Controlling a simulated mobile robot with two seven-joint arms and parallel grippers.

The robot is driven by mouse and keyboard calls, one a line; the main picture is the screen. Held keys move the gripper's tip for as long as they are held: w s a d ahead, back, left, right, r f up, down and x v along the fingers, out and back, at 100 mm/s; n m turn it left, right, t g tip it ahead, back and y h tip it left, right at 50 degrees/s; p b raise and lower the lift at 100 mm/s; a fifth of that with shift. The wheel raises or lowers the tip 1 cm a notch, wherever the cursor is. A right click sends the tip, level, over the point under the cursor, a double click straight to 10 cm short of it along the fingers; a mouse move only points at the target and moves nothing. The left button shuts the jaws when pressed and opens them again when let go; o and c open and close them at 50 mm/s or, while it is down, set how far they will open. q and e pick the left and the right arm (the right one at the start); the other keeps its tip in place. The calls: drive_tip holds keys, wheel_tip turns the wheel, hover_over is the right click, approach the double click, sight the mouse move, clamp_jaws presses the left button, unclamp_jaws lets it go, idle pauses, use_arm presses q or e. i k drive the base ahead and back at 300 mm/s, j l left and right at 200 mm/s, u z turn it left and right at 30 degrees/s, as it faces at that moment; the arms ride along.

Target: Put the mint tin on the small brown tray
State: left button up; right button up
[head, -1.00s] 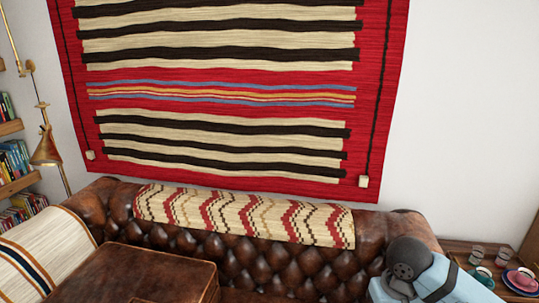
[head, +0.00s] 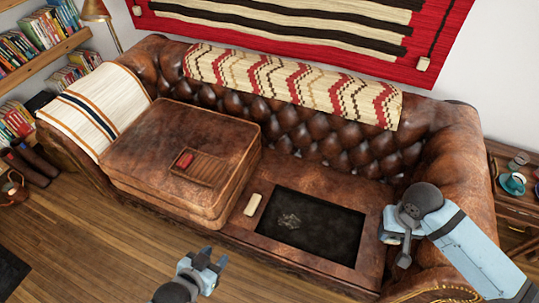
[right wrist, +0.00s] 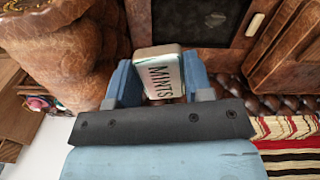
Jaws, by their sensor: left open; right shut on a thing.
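The small brown tray (head: 210,172) lies on top of the raised brown leather cushion, left of the middle in the head view. A small red object (head: 185,160) rests at its left end. The mint tin (right wrist: 160,72), pale with dark lettering MINTS, is between the fingers of my right gripper (right wrist: 158,80), which is shut on it. In the head view my right gripper (head: 392,236) is at the right part of the sofa, well right of the tray; I cannot make out the tin there. My left gripper (head: 205,262) is open and empty in front of the sofa.
The leather sofa (head: 315,180) has a dark rectangular panel (head: 330,228) in its right seat with a greyish patch on it. A small cream object (head: 253,204) lies left of the panel. The cushion (head: 170,130) stands above the seat. A side table with cups (head: 512,184) is at right.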

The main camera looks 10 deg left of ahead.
sight(197, 167)
drive_tip(key=i+j, duration=0.15)
drive_tip(key=j, duration=0.45)
drive_tip(key=i+j+z, duration=0.1)
drive_tip(key=j, duration=0.45)
drive_tip(key=i+j, duration=0.15)
drive_tip(key=j, duration=0.45)
drive_tip(key=i+j, duration=0.1)
drive_tip(key=j, duration=0.5)
drive_tip(key=i+j+z, duration=0.1)
drive_tip(key=j, duration=0.5)
drive_tip(key=i+j, duration=0.1)
drive_tip(key=j, duration=0.5)
drive_tip(key=i+j, duration=0.1)
drive_tip(key=j, duration=0.5)
drive_tip(key=i+l+z, duration=0.05)
